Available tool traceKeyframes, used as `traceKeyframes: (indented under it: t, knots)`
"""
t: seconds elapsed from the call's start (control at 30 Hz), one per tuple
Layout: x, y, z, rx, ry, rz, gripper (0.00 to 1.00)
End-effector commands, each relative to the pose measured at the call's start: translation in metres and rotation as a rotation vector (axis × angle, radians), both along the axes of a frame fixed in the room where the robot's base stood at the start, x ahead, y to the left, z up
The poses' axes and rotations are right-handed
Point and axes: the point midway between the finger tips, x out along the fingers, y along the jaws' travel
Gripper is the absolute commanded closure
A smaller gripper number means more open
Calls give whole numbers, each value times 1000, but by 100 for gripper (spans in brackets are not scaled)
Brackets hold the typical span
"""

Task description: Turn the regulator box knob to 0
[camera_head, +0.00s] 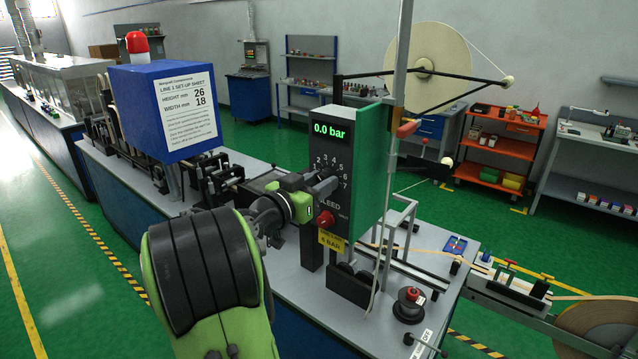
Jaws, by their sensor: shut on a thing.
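The regulator box (372,160) is a green box with a grey front face, standing on the machine bench. Its green display (330,130) reads 0.0 bar. Below the display is a dial with printed numbers, of which those from about 2 to 7 show. The dark knob (326,171) sits in the middle of the dial and is partly hidden by my gripper. My gripper (318,187) reaches the front from the left and is shut on the knob. The knob's pointer and the 0 mark are not visible.
A red BLEED button (325,218) sits just below the knob, above a yellow label (331,240) reading 6 BAR. A blue box (168,105) with a set-up sheet stands to the left. A large tape reel (427,65) is behind the regulator box.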

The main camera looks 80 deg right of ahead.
Motion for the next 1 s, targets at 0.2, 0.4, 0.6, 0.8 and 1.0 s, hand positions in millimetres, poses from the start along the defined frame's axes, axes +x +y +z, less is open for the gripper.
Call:
traceKeyframes:
  t: [0.2,0.4,0.6,0.8,1.0]
  knots:
    - [0,0,1,27,67,1,96]
    - [0,0,1,83,200,0,96]
    - [-1,0,2,157,372,-1,96]
    - [-1,0,3,232,547,0,96]
    - [-1,0,3,302,707,-2,96]
